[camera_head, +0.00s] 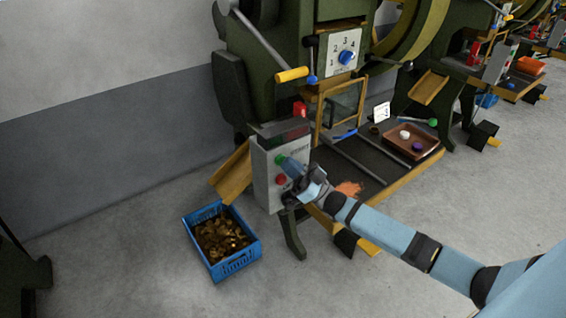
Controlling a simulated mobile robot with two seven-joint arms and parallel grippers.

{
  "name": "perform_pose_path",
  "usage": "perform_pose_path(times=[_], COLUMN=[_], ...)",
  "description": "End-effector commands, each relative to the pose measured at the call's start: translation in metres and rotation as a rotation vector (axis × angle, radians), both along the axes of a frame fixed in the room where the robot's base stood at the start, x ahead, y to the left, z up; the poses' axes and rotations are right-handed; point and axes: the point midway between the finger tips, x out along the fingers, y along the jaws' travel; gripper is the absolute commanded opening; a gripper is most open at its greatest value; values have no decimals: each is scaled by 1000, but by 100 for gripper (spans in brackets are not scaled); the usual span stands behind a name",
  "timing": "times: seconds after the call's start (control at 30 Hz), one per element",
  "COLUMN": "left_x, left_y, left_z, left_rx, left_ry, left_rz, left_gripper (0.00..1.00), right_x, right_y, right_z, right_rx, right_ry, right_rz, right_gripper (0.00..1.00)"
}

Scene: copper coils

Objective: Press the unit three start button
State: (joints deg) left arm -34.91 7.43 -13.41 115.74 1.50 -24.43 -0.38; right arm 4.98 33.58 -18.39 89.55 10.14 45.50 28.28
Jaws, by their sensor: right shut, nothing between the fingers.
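A grey control box (264,178) stands at the front left of the nearest green machine. On its face are a green button (280,160) and, below it, a red button (281,180). My right gripper (289,166) is shut and empty, with its tip at or just beside the green button. I cannot tell whether it touches the button. The gripper and wrist hide part of the box's right side. A white dial plate with a blue knob (346,57) sits higher on the machine. My left gripper is not in view.
A blue crate (236,264) of brass-coloured pieces stands on the floor below a wooden chute (232,174). A brown tray (426,152) lies on the machine's bench. Similar machines stand at the back right. The foreground floor is clear.

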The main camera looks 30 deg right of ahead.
Motion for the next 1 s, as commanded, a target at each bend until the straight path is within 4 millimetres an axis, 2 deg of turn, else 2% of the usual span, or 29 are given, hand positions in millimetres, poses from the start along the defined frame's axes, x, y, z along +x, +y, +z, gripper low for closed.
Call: perform_pose_path(times=[0.37, 0.7, 1.0], left_x=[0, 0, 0], left_y=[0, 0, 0], left_z=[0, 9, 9], left_rx=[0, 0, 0], left_ry=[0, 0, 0], left_rz=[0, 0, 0], left_gripper=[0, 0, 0], right_x=[0, -16, -17], right_y=[0, -1, -1], right_z=[0, 1, 0], right_rx=[0, 0, 0], right_ry=[0, 2, 0], right_rz=[0, 0, 0], right_gripper=[0, 0, 0])
